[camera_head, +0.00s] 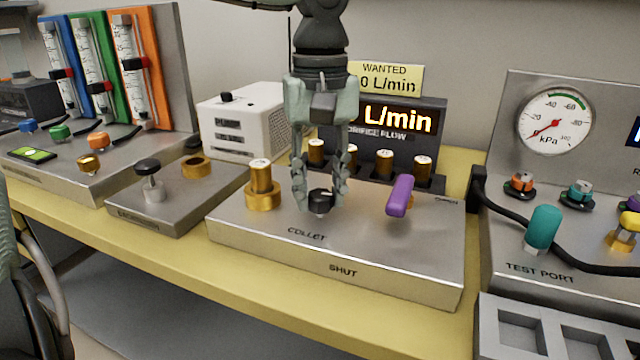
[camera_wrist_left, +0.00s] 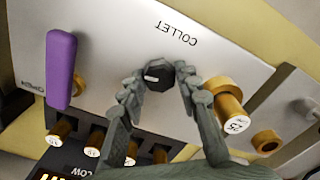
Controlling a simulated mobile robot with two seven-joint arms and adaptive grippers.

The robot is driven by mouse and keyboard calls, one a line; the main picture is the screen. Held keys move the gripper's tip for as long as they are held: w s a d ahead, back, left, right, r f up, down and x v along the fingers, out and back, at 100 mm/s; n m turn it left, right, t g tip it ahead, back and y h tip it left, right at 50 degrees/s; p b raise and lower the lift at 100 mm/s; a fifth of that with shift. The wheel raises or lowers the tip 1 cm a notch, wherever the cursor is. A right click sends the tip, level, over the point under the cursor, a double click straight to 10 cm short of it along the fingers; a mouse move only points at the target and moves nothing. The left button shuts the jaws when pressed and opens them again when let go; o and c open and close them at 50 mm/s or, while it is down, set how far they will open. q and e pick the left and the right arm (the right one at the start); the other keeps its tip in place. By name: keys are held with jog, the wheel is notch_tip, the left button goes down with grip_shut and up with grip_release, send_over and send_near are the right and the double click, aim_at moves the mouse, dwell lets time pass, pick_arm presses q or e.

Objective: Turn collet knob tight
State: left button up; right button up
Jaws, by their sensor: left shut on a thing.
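The black collet knob (camera_head: 320,202) stands on the grey metal collet block (camera_head: 340,240), above the printed word COLLET. It also shows in the left wrist view (camera_wrist_left: 158,74) as a dark faceted knob with a pale mark on top. My left gripper (camera_head: 320,207) points down over the block, with one finger on each side of the knob, shut on it. In the left wrist view the fingers of the left gripper (camera_wrist_left: 162,82) come up to the knob's two sides. The knob's side faces are partly hidden by the fingertips. My right gripper is in neither view.
A brass cylinder (camera_head: 261,178) stands in a brass ring left of the knob. A purple lever (camera_head: 400,196) is to the right. Several brass cylinders (camera_head: 384,163) line up behind, before a display (camera_head: 398,118). A gauge panel (camera_head: 555,122) stands at right.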

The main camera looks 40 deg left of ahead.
aim_at(320, 193)
pick_arm(q)
jog(key=shift+m, duration=0.6)
jog(key=o, duration=1.2)
jog(key=shift+c, duration=0.2)
notch_tip(320, 193, up, 12)
